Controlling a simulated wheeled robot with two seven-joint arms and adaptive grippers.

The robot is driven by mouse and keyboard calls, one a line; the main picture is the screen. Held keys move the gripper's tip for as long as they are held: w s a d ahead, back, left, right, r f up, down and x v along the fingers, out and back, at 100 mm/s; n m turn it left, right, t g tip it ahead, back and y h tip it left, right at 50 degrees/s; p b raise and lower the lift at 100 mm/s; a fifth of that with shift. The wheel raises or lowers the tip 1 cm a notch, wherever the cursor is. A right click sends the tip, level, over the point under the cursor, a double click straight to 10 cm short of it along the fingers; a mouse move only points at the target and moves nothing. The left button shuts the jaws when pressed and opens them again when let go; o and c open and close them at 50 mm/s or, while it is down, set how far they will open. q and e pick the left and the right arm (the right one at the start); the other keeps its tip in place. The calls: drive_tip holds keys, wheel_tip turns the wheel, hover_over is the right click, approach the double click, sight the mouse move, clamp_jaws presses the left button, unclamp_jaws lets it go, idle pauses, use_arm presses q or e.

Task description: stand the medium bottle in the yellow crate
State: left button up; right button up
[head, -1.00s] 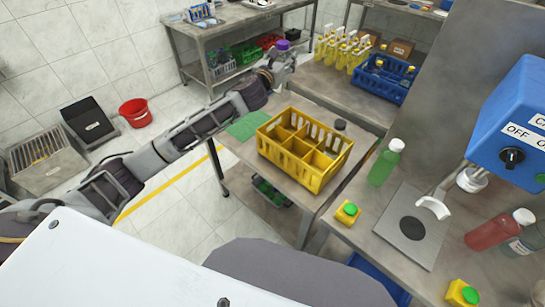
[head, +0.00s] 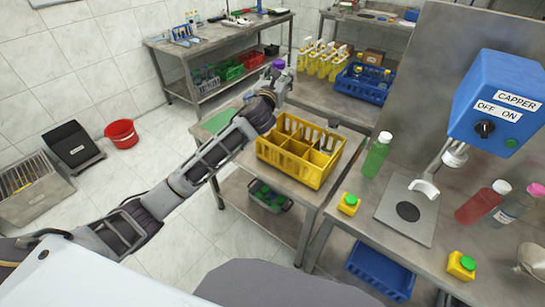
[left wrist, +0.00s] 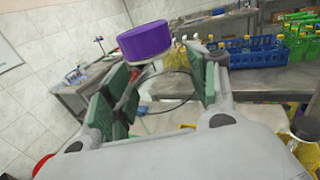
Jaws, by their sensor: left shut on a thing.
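My left gripper (head: 284,79) is shut on a clear bottle with a purple cap (head: 278,64), just behind the yellow crate. In the left wrist view the purple cap (left wrist: 145,40) stands above and between the green-padded fingers (left wrist: 165,95). The bottle's body is see-through and hard to make out. The yellow crate (head: 290,167) stands on a small steel table, and its visible compartments look empty. My left forearm passes beside the crate's left side. My right gripper is not in view.
A green bottle (head: 376,155), a red bottle (head: 482,203) and a pink-capped bottle (head: 512,209) stand on the right bench by the blue capper (head: 500,105). A blue crate (head: 362,83) and several yellow bottles stand behind.

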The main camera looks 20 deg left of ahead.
use_arm(q)
drive_tip(key=shift+s+a+f+n+y, duration=0.25)
drive_tip(key=shift+a+f+n+y, duration=0.25)
drive_tip(key=shift+a+f+y, duration=0.4)
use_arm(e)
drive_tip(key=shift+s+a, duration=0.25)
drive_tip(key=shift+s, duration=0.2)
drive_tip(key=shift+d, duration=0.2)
